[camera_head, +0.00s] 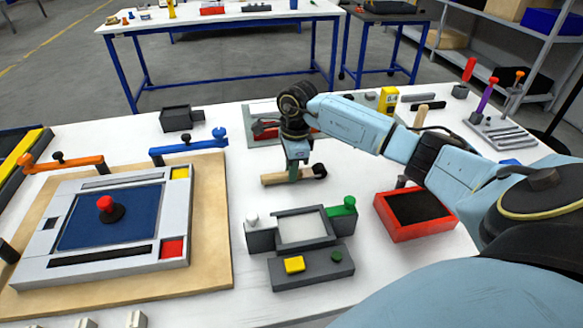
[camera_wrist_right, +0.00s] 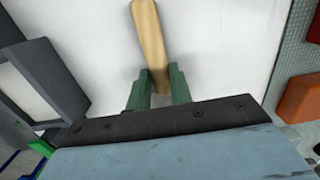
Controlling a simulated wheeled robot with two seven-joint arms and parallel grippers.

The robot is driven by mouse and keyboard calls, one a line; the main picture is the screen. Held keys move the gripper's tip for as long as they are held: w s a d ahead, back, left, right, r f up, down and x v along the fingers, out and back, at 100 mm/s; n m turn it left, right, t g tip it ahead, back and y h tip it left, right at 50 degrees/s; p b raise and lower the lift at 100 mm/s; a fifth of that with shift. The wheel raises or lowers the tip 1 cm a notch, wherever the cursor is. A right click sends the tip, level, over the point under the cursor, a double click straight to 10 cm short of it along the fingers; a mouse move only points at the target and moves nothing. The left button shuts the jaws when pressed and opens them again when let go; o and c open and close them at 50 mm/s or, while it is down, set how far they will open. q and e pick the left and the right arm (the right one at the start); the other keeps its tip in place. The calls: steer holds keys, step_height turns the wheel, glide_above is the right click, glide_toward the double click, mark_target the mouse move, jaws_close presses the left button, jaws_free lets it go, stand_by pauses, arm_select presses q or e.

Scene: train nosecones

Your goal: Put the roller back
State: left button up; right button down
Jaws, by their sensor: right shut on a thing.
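The roller has a pale wooden handle (camera_head: 275,179) and a dark roller head (camera_head: 320,170) at its right end. It is in the middle of the white table, behind the grey fixture; I cannot tell whether it touches the tabletop. My right gripper (camera_head: 293,172) points down from above and is shut on the roller. In the right wrist view, the handle (camera_wrist_right: 150,40) runs up from between the green fingertips (camera_wrist_right: 157,85); the roller head is hidden there. My left gripper is not in view.
A grey fixture (camera_head: 302,228) with a green knob stands in front of the roller. A red tray (camera_head: 413,228) with a dark inside lies at right. A large panel (camera_head: 110,235) on a wooden board fills the left. A small dark box (camera_head: 178,118) and tool racks (camera_head: 500,130) stand farther back.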

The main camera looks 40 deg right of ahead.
steer(key=shift+f, duration=0.1)
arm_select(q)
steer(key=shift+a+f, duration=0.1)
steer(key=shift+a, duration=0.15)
arm_select(e)
steer(key=c, duration=1.3)
jaws_free()
steer(key=shift+o, duration=0.2)
steer(key=shift+r, duration=0.4)
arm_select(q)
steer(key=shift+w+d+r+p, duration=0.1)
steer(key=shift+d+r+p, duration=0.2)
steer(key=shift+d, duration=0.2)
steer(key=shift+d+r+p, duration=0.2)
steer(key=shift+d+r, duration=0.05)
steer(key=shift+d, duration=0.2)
arm_select(e)
step_height(320, 180, up, 12)
steer(key=shift+s+d+f, duration=0.2)
steer(key=shift+d, duration=0.15)
